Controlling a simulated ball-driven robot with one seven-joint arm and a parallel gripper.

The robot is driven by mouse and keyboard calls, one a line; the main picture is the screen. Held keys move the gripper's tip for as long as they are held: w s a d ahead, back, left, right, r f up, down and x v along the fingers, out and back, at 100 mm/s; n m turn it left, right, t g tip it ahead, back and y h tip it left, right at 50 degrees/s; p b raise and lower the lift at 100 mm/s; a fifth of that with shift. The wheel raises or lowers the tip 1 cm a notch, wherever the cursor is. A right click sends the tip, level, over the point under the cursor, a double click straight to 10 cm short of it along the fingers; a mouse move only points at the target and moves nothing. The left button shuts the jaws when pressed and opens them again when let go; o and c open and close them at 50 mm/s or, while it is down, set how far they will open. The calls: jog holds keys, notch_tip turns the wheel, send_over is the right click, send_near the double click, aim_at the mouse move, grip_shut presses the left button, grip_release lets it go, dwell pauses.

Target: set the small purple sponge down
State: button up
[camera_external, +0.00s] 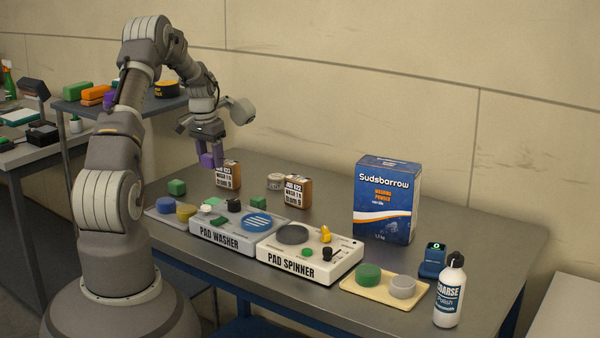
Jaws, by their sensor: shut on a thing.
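My gripper (209,154) is shut on the small purple sponge (207,161) and points down. It holds the sponge over the back left part of the grey table (460,220), near a brown box labelled as a job card block (229,175). From this angle I cannot tell how high the sponge is above the table top. The fingers hide part of the sponge.
The pad washer (228,238) and pad spinner (306,263) stand in front, with a grey tray (160,214) of pads at left. A green block (177,187), second brown box (298,191), Sudsbarrow box (387,200), cream tray (384,296) and white bottle (449,292) also stand here.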

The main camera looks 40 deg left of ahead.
jog(key=w+d, duration=0.4)
jog(key=d, duration=0.4)
jog(key=w+d, duration=0.3)
jog(key=d, duration=0.4)
send_over(335, 218)
jog(key=f, duration=0.3)
jog(key=f+b, duration=0.1)
jog(key=f, duration=0.2)
jog(key=f+b, duration=0.1)
jog(key=f, duration=0.2)
jog(key=shift+s+f, duration=0.2)
jog(key=shift+s, duration=0.05)
jog(key=shift+f, duration=0.2)
jog(key=shift+f, duration=0.25)
jog(key=o, duration=1)
jog(key=shift+r, duration=0.1)
